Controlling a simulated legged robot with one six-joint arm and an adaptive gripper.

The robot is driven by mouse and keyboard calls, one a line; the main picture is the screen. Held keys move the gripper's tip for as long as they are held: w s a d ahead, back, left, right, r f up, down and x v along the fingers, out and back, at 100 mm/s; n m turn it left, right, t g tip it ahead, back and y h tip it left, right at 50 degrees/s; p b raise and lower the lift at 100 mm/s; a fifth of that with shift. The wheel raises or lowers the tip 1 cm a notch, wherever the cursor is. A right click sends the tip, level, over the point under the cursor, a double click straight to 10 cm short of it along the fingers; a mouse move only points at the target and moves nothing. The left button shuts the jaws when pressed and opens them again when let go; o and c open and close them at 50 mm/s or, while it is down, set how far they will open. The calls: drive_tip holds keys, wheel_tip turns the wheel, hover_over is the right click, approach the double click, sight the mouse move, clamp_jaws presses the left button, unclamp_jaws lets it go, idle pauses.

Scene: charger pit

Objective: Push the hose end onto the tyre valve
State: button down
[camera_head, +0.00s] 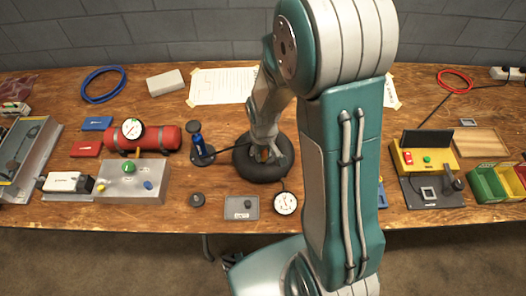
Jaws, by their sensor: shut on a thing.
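A black tyre (246,166) lies flat near the middle of the wooden table. My gripper (264,156) reaches down over the tyre's centre, shut on what appears to be the hose end, which its fingers mostly hide. A thin dark hose (228,147) runs from the blue hand pump (198,147), left of the tyre, towards my gripper. The tyre valve is hidden behind my gripper and arm, so I cannot tell whether the hose end touches it. A round white gauge (286,203) lies just in front of the tyre.
A small grey tray (232,210) and a dark round knob (197,199) lie near the front edge. A red cylinder (160,137) and a grey control box (118,186) stand left. A yellow station (440,153) stands right. My arm hides the table right of the tyre.

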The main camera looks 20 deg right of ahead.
drive_tip(key=shift+f, duration=0.1)
drive_tip(key=shift+c, duration=2.1)
unclamp_jaws()
wheel_tip(320, 180, up, 12)
drive_tip(key=shift+f, duration=0.1)
drive_tip(key=s+r+m+t, duration=0.2)
drive_tip(key=s+r+t, duration=0.3)
drive_tip(key=s+r, duration=0.9)
drive_tip(key=shift+r+m+t, duration=0.3)
drive_tip(key=shift+r+m, duration=0.1)
drive_tip(key=shift+r, duration=0.25)
